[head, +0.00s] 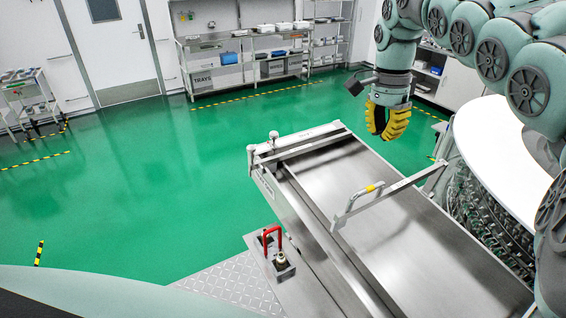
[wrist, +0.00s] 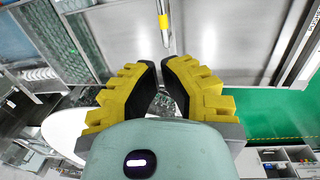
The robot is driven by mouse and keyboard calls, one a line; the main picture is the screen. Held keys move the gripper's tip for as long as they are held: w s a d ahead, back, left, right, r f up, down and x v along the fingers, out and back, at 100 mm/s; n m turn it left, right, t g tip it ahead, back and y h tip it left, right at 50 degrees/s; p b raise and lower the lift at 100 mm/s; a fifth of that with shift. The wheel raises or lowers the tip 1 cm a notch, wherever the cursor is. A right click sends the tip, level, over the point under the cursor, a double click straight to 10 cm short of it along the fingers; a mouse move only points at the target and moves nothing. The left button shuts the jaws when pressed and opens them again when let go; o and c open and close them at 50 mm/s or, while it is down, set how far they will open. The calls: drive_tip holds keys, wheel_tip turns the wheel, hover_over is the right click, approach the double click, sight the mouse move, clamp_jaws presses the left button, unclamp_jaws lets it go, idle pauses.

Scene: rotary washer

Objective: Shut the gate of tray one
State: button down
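The gate (head: 395,190) is a grey metal bar lying across the steel tray (head: 420,240), with a bent handle (head: 358,198) carrying a yellow band. I cannot tell from here how the gate is latched. My gripper (head: 386,137) hangs above the far part of the tray, pointing down, beyond the gate and apart from it. Its yellow ribbed fingers are parted by a narrow gap and hold nothing. In the wrist view, a bar with a yellow band (wrist: 163,22) shows ahead of the fingertips (wrist: 160,62); it looks like the handle.
A red handle (head: 272,238) stands on a small block at the tray's near left side. A round white-topped machine (head: 500,150) with dense metal parts borders the tray's right side. Shelves (head: 240,62) stand at the back.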

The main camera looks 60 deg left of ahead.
drive_tip(key=f+p, duration=0.1)
hover_over(374, 188)
drive_tip(key=f, duration=0.8)
drive_tip(key=shift+s+a+f+b, duration=0.15)
drive_tip(key=shift+a+f+b, duration=0.1)
drive_tip(key=shift+b, duration=0.1)
drive_tip(key=shift+d+p, duration=0.15)
drive_tip(key=shift+p, duration=0.55)
drive_tip(key=shift+d+f+p, duration=0.1)
drive_tip(key=shift+f+p, duration=1.1)
drive_tip(key=shift+f, duration=0.55)
